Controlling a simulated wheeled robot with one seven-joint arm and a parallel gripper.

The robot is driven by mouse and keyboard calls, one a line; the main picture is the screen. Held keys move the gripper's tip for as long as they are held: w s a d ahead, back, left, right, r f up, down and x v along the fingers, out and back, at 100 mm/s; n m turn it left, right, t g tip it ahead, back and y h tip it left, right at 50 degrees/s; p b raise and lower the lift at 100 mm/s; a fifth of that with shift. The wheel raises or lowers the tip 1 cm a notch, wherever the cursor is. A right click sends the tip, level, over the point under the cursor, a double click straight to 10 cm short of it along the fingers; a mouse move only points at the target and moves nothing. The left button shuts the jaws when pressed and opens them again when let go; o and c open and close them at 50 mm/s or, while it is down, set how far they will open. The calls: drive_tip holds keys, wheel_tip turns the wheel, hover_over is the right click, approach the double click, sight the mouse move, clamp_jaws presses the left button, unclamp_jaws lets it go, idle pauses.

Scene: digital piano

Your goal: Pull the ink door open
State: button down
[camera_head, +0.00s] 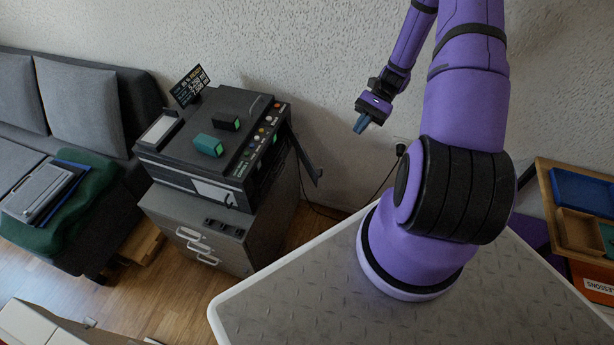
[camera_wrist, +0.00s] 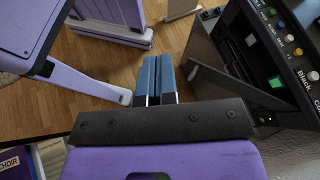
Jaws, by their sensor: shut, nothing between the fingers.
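The ink door (camera_head: 306,161) is a dark panel on the right side of the black printer (camera_head: 215,139). It stands swung out from the body, with a dark opening behind it. In the wrist view the dark door panel (camera_wrist: 222,84) stands out from the printer (camera_wrist: 296,62) on the right side, with a small green light inside the opening. My gripper (camera_head: 361,124) is to the right of the door in the head view, apart from it. In the wrist view its blue fingers (camera_wrist: 157,82) are together and empty, left of the door.
The printer stands on a grey drawer cabinet (camera_head: 168,212). Two cartridge-like blocks, one teal (camera_head: 208,145) and one black (camera_head: 226,122), lie on its top. A textured wall is behind, with a cable and outlet. A grey sofa (camera_head: 82,100) is at left.

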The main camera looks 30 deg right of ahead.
drive_tip(key=w+a+r+n+h, duration=0.1)
drive_tip(key=a+r+n+h, duration=0.25)
drive_tip(key=r, duration=0.75)
drive_tip(key=w+a+r+n+h, duration=0.1)
drive_tip(key=a+r+n+h, duration=0.2)
drive_tip(key=r, duration=0.7)
drive_tip(key=s+a+r+n+t+h, duration=0.3)
drive_tip(key=s+a+r+n, duration=0.15)
drive_tip(key=r, duration=0.45)
drive_tip(key=s+a+r+n+t+h, duration=0.35)
drive_tip(key=s+a+r, duration=0.25)
drive_tip(key=r, duration=0.3)
drive_tip(key=w+a+f+n+g+h, duration=0.3)
drive_tip(key=w+f+n+g+h, duration=0.25)
drive_tip(key=w+f+n, duration=1.35)
drive_tip(key=n+t+h, duration=0.1)
drive_tip(key=n+h, duration=0.2)
drive_tip(key=n, duration=1)
approach(313, 178)
wheel_tip(313, 178, down, 4)
drive_tip(key=d, duration=0.3)
drive_tip(key=shift+s+d+f, duration=0.2)
drive_tip(key=shift+s+f, duration=0.1)
drive_tip(key=shift+s, duration=0.1)
drive_tip(key=shift+s+d, duration=0.1)
drive_tip(key=shift+d, duration=0.45)
